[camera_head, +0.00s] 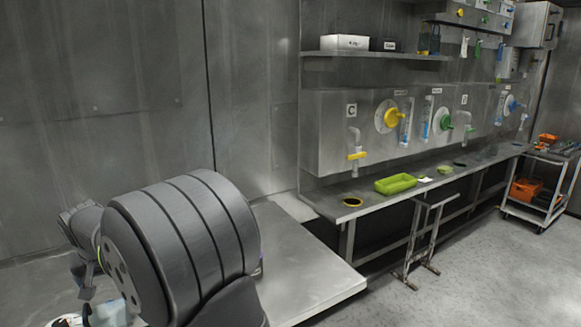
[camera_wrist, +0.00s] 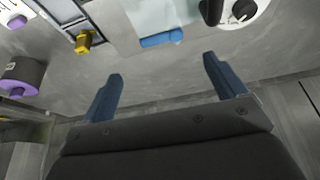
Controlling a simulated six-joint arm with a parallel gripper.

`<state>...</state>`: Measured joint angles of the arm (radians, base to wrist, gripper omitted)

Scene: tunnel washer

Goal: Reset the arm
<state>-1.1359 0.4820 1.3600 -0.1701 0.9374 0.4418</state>
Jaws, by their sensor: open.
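My gripper shows in the wrist view (camera_wrist: 165,90), with its two blue fingers wide apart and nothing between them. In the head view, my arm fills the lower left. The small part beyond its big grey joint, near the left edge, is partly hidden, and I cannot make out the fingertips there. Past the fingers in the wrist view is a bare grey metal surface.
Beyond the fingers are a blue-ended clear item (camera_wrist: 162,38), a white dial (camera_wrist: 240,12), a yellow knob (camera_wrist: 85,42) and a purple cylinder (camera_wrist: 22,76). A green tray (camera_head: 396,184) lies on the bench at right. An orange-loaded cart (camera_head: 540,165) stands far right.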

